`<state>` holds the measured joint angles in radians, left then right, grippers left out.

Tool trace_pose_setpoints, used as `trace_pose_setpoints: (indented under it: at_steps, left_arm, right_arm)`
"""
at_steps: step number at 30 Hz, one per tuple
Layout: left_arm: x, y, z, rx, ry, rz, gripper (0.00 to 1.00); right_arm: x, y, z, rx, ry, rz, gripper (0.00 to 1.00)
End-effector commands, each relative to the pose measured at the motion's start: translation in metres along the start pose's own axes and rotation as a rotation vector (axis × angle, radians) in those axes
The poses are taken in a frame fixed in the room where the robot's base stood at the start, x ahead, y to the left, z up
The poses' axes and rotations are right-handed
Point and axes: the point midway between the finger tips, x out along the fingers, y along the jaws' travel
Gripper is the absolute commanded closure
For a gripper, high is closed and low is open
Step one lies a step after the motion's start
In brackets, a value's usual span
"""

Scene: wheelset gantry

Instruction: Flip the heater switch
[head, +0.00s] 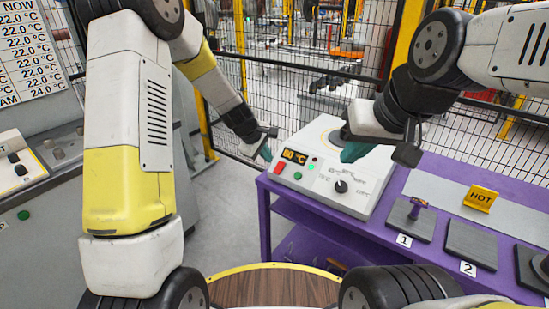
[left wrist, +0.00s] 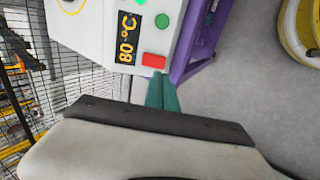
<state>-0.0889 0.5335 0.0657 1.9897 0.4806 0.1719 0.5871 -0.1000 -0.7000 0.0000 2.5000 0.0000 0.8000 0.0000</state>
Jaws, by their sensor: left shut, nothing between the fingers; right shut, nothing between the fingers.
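The heater (head: 385,172) is a white box on a purple table, with a round plate on top, partly hidden by my right gripper. Its sloped front has an orange display (head: 294,156) reading 80 °C, a red rocker switch (head: 274,169), green round buttons (head: 298,175) and a black dial knob (head: 341,186). My left gripper (head: 266,154) is shut and empty, just left of the panel near the red switch. In the left wrist view its teal fingertips (left wrist: 162,80) lie just beside the red switch (left wrist: 154,61); contact cannot be told. My right gripper (head: 354,151) is shut and empty above the heater.
The purple table (head: 265,212) also carries a yellow HOT sign (head: 480,198), dark pads labelled 1 and 2, and a purple-handled tool (head: 417,207) on pad 1. A wire fence stands behind. A round wooden surface (head: 275,289) is close in front.

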Motion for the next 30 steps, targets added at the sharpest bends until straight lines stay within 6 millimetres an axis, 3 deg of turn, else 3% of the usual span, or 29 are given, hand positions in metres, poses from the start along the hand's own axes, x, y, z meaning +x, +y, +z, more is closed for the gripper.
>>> trace_pose_setpoints:
  at_steps: [6,12,30]
  left_arm:
    - [0.048,-0.001,0.0,-0.002,-0.002,-0.002,1.0]
    - [0.075,0.0,0.0,-0.001,0.0,0.0,1.0]
    - [0.086,-0.002,-0.001,-0.002,0.0,0.007,1.0]
  right_arm:
    - [0.0,0.0,0.0,0.0,0.0,0.0,1.0]
    - [0.0,0.0,0.0,0.0,0.0,0.0,1.0]
    - [0.0,0.0,0.0,0.0,0.0,0.0,1.0]
